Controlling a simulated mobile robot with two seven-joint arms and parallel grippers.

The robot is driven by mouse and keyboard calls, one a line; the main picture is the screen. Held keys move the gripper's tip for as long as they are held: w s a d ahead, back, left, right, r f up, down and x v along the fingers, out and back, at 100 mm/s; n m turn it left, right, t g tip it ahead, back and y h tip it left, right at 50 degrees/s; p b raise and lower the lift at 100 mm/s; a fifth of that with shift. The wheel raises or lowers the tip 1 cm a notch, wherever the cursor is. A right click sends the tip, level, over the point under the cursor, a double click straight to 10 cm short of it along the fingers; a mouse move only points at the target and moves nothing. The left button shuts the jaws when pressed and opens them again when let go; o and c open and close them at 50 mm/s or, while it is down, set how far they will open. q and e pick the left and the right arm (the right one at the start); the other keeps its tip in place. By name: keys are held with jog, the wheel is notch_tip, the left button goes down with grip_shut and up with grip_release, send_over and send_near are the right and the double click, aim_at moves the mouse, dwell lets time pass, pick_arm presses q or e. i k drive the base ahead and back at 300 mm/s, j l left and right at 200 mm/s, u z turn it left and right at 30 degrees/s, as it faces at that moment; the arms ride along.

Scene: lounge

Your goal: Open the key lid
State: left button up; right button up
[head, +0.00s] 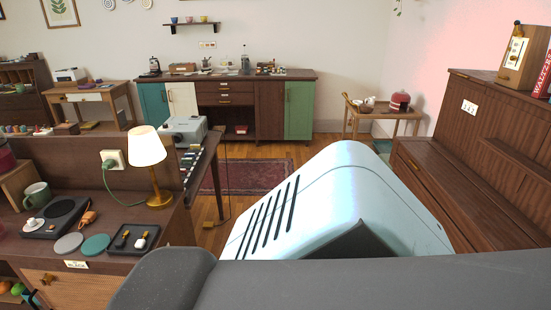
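A dark brown wooden upright piano (510,112) stands along the right side of the head view. Its key lid (452,188) looks closed, a long flat wooden panel below the upright front board, and no keys show. A small brass-coloured knob (413,164) shows near its far end. The near end of the lid runs out of the picture. Neither of my grippers is in view. Large pale blue and grey parts, apparently my own body, fill the lower middle and hide the floor beside the piano.
A metronome-like wooden box (523,57) and a red book (543,78) stand on the piano top. A small side table (384,116) stands beyond its far end. A desk with a lit lamp (149,160) is at left. Open floor and a rug (248,176) lie between.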

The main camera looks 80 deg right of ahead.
aim_at(486, 226)
jog(key=z, duration=4)
jog(key=i+j+z, duration=0.15)
jog(key=i+j, duration=0.35)
jog(key=i, duration=0.35)
jog(key=i+j+z, duration=0.1)
jog(key=i+j, duration=0.5)
jog(key=i, duration=0.2)
jog(key=i+j+z, duration=0.15)
jog(key=i+j, duration=0.5)
jog(key=i, duration=0.2)
